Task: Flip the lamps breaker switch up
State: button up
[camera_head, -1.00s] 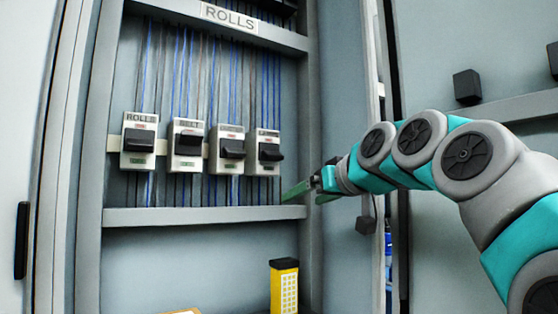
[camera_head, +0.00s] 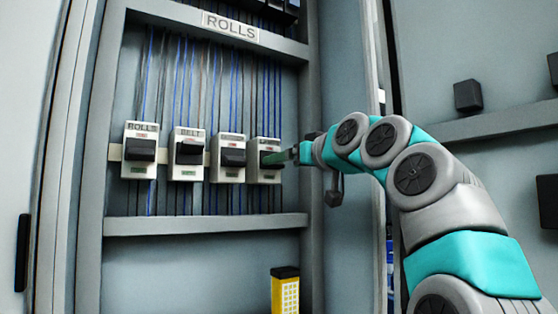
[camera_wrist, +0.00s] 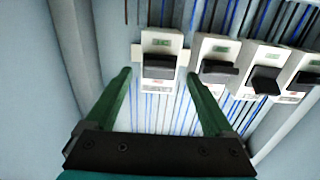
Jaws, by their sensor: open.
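The lamps breaker appears to be the rightmost of the row (camera_head: 265,176), a pale box with a black lever. Its label is too blurred to read surely, and the gripper partly covers it. The wrist view is turned over, and this breaker (camera_wrist: 162,43) is leftmost there. Its black lever (camera_wrist: 160,66) sticks out toward the camera; whether it is up or down is hard to tell. My gripper (camera_head: 284,157) is at this breaker's right side. In the wrist view my open green fingers (camera_wrist: 158,80) lie either side of the lever, with nothing held.
The rolls breaker (camera_head: 139,168), belt breaker (camera_head: 187,171) and another breaker (camera_head: 229,173) stand to the left in the same row. A grey shelf edge (camera_head: 205,225) runs below. The cabinet's right side wall (camera_head: 345,60) is near my arm. A yellow box (camera_head: 285,293) stands lower down.

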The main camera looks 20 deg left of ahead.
jog(key=shift+p+x, duration=0.65)
jog(key=shift+x, duration=1.1)
jog(key=shift+c, duration=0.2)
jog(key=c, duration=1.3)
jog(key=shift+r+p, duration=0.1)
jog(key=shift+p, duration=0.2)
